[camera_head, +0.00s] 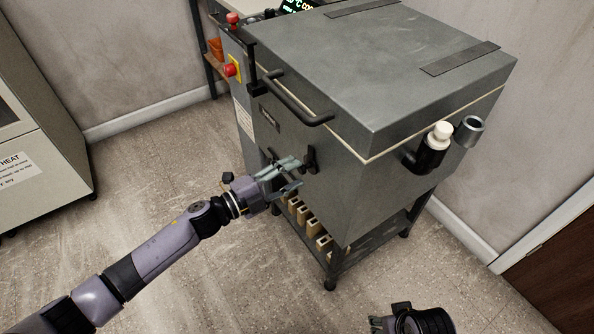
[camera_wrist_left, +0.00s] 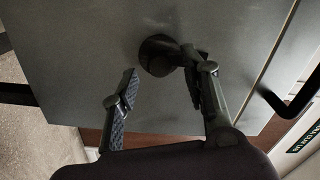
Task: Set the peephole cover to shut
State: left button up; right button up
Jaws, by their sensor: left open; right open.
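The peephole cover (camera_head: 311,158) is a small black fitting on the front face of the grey kiln (camera_head: 345,185). My left gripper (camera_head: 294,174) is open just in front of it, to its lower left in the head view. In the left wrist view the round dark fitting (camera_wrist_left: 155,56) shows beyond the open fingers of the left gripper (camera_wrist_left: 160,85), close to the right finger, which partly hides it. I cannot tell whether they touch or whether the cover is swung aside. My right gripper (camera_head: 380,323) is partly in view at the bottom edge, open and away from the kiln.
A black bar handle (camera_head: 297,103) sticks out above the cover. A red button (camera_head: 231,70) sits on the left side panel. The floor in front is clear.

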pick_arm(q)
jog(key=v, duration=1)
jog(key=shift+w+d, duration=0.1)
